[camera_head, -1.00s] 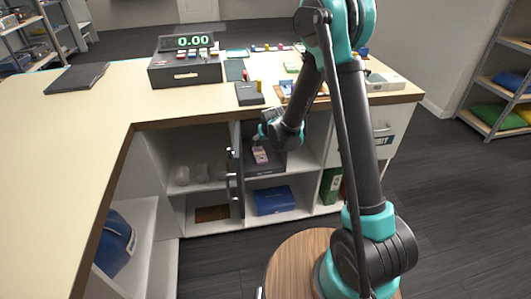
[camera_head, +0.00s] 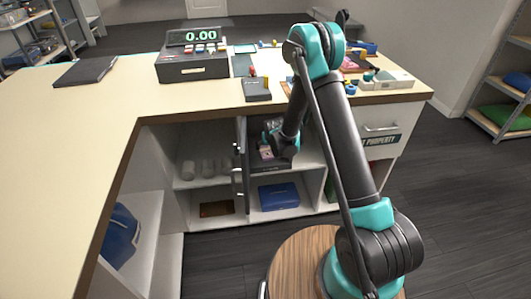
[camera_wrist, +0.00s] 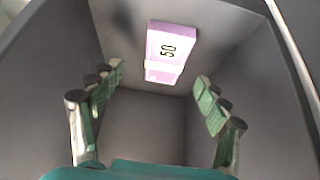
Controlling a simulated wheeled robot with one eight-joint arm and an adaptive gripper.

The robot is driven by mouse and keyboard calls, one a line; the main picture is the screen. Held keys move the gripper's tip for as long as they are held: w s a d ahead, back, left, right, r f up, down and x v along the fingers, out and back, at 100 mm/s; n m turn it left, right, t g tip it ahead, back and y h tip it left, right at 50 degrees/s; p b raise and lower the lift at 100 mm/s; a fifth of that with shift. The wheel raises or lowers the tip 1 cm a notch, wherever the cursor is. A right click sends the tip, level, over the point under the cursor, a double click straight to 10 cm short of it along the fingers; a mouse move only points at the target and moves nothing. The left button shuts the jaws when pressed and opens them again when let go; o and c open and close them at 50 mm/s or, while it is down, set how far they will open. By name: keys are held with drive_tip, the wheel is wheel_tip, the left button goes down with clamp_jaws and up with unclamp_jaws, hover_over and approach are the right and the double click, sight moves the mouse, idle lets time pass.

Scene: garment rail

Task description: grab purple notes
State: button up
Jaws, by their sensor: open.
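The purple notes (camera_wrist: 171,50) are a banded bundle marked 50, lying inside a dark grey open box, the safe (camera_wrist: 140,125). In the wrist view the bundle is at the top middle, beyond and between the fingertips, not touched. In the head view the notes (camera_head: 267,153) show small and pink in the safe under the counter. My gripper (camera_wrist: 158,90) is open and empty, its green-padded fingers spread wide on both sides. In the head view my gripper (camera_head: 270,142) is inside the safe's opening, partly hidden by my arm.
The safe's dark door (camera_head: 241,165) stands open at its left. A shelf below holds a blue box (camera_head: 278,196). Clear jars (camera_head: 205,168) stand left of the door. The counter (camera_head: 110,105) overhangs above, with a cash register (camera_head: 193,62) on it.

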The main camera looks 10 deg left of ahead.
sight(266, 150)
drive_tip(key=shift+a+x, duration=0.2)
drive_tip(key=shift+x, duration=1.1)
drive_tip(key=shift+a+x, duration=0.15)
drive_tip(key=shift+x, duration=1.2)
drive_tip(key=shift+s, duration=0.15)
drive_tip(key=c, duration=1.3)
drive_tip(key=shift+o, duration=0.2)
drive_tip(key=shift+r, duration=0.2)
